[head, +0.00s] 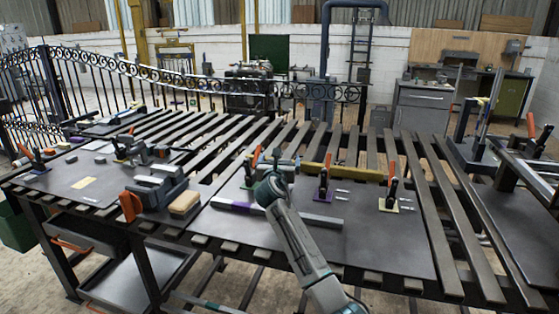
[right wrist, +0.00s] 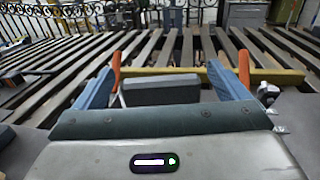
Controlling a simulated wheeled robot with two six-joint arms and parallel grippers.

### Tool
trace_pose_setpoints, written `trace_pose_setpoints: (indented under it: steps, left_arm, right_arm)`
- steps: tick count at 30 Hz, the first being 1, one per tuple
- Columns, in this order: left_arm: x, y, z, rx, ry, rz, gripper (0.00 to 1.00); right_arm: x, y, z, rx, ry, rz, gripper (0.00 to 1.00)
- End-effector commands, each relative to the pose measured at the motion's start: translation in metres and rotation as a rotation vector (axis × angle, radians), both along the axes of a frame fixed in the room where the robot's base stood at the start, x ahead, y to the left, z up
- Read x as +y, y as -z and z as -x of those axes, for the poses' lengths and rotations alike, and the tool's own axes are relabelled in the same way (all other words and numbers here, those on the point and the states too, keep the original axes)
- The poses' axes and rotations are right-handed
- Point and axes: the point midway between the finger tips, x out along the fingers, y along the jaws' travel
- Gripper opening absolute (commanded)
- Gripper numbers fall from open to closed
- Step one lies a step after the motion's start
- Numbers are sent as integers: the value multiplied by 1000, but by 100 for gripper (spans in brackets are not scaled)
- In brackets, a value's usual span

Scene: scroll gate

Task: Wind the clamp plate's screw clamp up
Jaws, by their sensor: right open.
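The dark clamp plate (head: 385,248) lies on the slatted table in the head view. It carries clamps with orange handles: one on a purple base (head: 323,190), one on a pale yellow base (head: 390,200), and one behind my right gripper. I cannot tell which part is the screw clamp. My right gripper (head: 270,180) is over the plate's left part. In the right wrist view its fingers (right wrist: 165,82) are spread apart, with a grey block (right wrist: 160,90) showing between or beyond them; contact is unclear. Orange handles (right wrist: 115,68) stand beyond both fingers. My left gripper is not in view.
A grey bar with a purple end (head: 232,206) crosses the plate below the gripper. A yellow bar (head: 345,172) runs behind the clamps. Left, another plate (head: 70,175) holds a grey vise-like tool (head: 158,188) and a wooden block (head: 184,203). Bare slats lie behind.

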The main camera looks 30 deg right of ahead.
Motion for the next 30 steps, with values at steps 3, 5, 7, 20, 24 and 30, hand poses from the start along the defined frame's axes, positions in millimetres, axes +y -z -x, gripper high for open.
trace_pose_setpoints:
  steps: [3, 5, 7, 20, 24, 30]
  left_arm:
    - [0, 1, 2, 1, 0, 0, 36]
    - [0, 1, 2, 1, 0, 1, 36]
    - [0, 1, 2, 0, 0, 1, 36]
    - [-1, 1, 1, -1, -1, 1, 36]
    - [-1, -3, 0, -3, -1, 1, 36]
    - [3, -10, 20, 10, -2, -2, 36]
  right_arm:
    - [-4, 0, -4, 1, 1, 0, 95]
    - [-4, 1, -5, 2, 1, -1, 95]
    - [-5, 1, -5, 1, 0, -1, 95]
    - [-4, 0, -5, 1, 0, -1, 50]
    - [-4, -1, -5, 1, -6, 0, 50]
    - [-5, -4, -5, 3, -47, 2, 50]
